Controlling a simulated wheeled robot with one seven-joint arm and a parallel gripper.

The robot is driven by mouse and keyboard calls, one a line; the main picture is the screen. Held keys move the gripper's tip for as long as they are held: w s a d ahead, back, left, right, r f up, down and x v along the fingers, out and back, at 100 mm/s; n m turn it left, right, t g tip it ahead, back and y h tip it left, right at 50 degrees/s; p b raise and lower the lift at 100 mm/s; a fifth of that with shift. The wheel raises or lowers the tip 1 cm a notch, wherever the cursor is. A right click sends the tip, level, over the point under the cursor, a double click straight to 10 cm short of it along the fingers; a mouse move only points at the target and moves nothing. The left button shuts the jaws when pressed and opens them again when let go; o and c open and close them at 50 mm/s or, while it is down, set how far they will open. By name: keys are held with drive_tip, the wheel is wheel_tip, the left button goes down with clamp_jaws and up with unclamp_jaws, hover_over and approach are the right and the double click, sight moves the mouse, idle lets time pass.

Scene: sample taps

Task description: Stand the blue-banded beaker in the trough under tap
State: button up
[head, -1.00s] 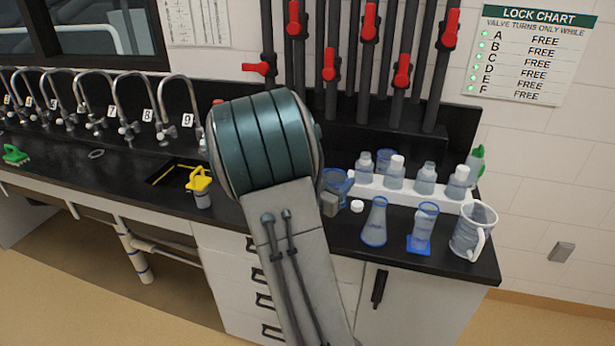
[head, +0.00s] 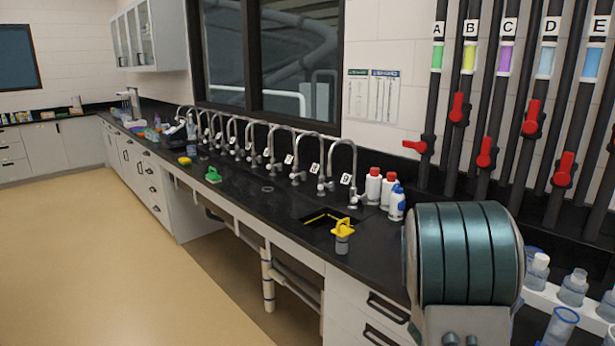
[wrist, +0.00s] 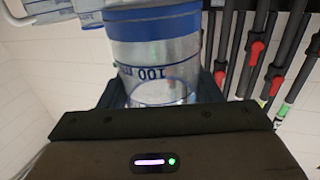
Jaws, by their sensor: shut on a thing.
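My gripper (wrist: 163,88) is shut on a clear beaker (wrist: 150,58) with blue bands, seen close up in the wrist view. The beaker's "100" mark reads upside down there, and a finger lies on each side of it. In the head view the thick teal joint of my arm stands at the lower right; the gripper and held beaker do not show there. A row of curved chrome taps (head: 305,165) runs along the black bench, with number tags by several. A dark sink opening with a yellow edge (head: 322,216) lies in front of the nearest taps.
A yellow-topped container (head: 343,235) stands at the front edge by the sink opening. White bottles (head: 373,187) stand behind it, near the last tap. A green item (head: 213,174) lies further left. Clear bottles (head: 573,288) stand at the right, close to my arm. Floor to the left is clear.

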drive_tip(key=shift+s, duration=0.35)
drive_tip(key=shift+a+f+t, duration=0.15)
drive_tip(key=shift+a+t, duration=0.1)
drive_tip(key=shift+t, duration=0.05)
drive_tip(key=w+a+f+n+t+y, duration=0.5)
drive_tip(key=w+a+f, duration=0.15)
drive_tip(key=a, duration=0.35)
drive_tip(key=w+a+f+n+t+y, duration=0.4)
drive_tip(key=w+a+f+n+y, duration=0.15)
drive_tip(key=a+f, duration=0.3)
drive_tip(key=s+a+f+n+t+y, duration=0.25)
drive_tip(key=a+f+y, duration=0.3)
drive_tip(key=a, duration=0.45)
drive_tip(key=shift+n+g+y, duration=0.3)
drive_tip(key=shift+g, duration=0.15)
drive_tip(key=shift+s+a+r, duration=0.1)
drive_tip(key=shift+s+r, duration=0.6)
drive_tip(key=shift+s, duration=0.35)
drive_tip(key=shift+s+r, duration=0.65)
drive_tip(key=shift+s, duration=0.35)
